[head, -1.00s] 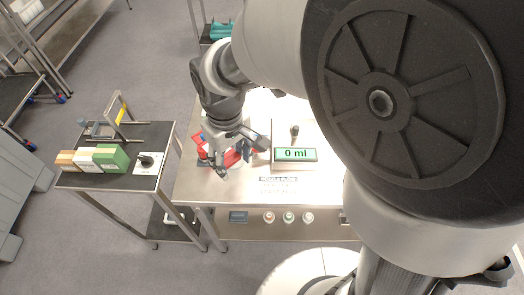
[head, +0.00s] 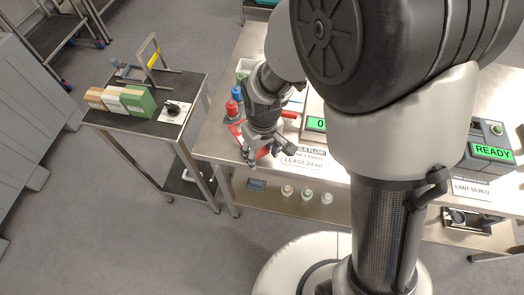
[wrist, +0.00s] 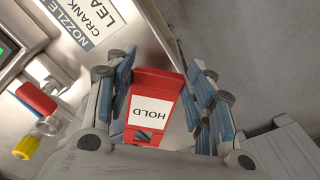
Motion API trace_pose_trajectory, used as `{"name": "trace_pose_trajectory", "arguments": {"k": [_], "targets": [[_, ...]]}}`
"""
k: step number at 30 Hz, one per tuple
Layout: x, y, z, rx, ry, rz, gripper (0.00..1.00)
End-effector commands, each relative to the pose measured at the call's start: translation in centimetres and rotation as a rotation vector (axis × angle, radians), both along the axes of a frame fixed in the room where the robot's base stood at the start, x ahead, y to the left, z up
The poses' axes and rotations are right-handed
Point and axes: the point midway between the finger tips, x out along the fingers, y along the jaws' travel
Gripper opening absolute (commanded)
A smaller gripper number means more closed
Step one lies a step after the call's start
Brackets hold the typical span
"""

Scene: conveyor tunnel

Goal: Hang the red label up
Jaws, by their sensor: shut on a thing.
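The red label (wrist: 157,83), with a white panel reading HOLD, sits between the fingers of my gripper (wrist: 160,72) in the wrist view. My gripper is shut on it, and the finger pads flank it on both sides. In the head view my gripper (head: 264,157) is over the front edge of the steel table (head: 216,143), pointing down. The label is mostly hidden there behind the fingers. No hook or peg for it can be made out clearly.
A side table (head: 126,123) on the left holds several boxes, a grey frame (head: 141,47) with a yellow tag, and a black knob on a white plate (head: 171,111). Red and blue bottles stand left of my gripper. A READY display (head: 491,151) is at right. Open floor lies in front.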

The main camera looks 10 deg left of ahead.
Motion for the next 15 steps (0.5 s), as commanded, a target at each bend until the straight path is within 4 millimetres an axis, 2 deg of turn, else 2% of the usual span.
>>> {"name": "trace_pose_trajectory", "arguments": {"k": [3, 6, 15], "targets": [[-0.1, -0.1, -2.2, -0.002, 0.004, 0.0, 0.06], [-0.1, 0.0, -3.5, -0.001, 0.003, 0.0, 0.06], [0.0, 0.0, -3.5, -0.001, 0.001, 0.0, 0.06]]}}
